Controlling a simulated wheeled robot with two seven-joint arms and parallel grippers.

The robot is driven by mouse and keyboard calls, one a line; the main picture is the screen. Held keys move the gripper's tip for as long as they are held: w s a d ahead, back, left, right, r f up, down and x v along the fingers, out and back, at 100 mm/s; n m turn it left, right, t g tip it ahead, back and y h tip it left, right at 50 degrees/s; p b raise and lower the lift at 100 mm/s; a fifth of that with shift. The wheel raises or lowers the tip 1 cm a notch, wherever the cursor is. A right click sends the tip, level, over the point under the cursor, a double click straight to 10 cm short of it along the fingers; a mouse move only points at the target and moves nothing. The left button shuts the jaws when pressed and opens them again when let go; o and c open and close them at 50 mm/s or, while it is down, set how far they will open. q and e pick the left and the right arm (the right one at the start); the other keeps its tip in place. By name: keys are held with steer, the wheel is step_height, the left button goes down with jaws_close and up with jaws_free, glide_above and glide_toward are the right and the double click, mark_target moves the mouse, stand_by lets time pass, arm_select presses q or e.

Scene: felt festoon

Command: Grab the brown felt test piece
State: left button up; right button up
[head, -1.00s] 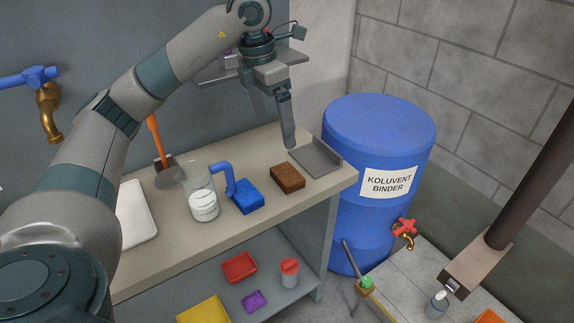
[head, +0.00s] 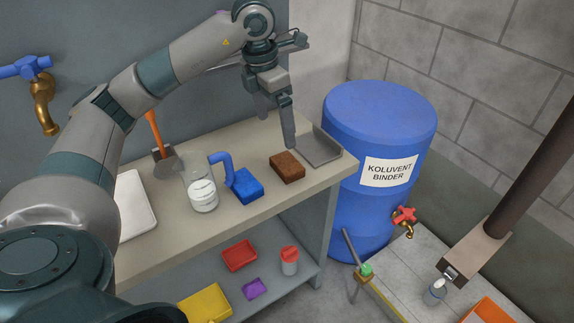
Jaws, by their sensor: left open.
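The brown felt test piece (head: 287,168) is a small brown block lying on the bench top, near its front edge at the right end. My left gripper (head: 277,136) is open and points down just above and behind the brown piece. Nothing is between the fingers that I can see. I cannot tell whether the near fingertip touches the piece. My right gripper is out of view.
On the bench (head: 140,264), a grey tray (head: 318,150) lies right of the brown piece. A blue barrel (head: 375,165) stands beyond the bench's right end.

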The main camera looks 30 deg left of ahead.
arm_select(q)
steer(key=p, duration=0.1)
glide_above(287, 163)
steer(key=s+a, duration=0.2)
steer(key=f, duration=0.6)
steer(key=shift+w+d, duration=0.15)
steer(key=shift+d, duration=0.1)
steer(key=shift+w+f, duration=0.15)
steer(key=shift+f, duration=0.6)
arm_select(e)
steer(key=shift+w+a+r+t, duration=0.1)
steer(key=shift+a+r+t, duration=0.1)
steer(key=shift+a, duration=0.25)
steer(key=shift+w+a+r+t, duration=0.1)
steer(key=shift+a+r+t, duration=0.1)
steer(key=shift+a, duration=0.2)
arm_select(q)
steer(key=shift+d, duration=0.1)
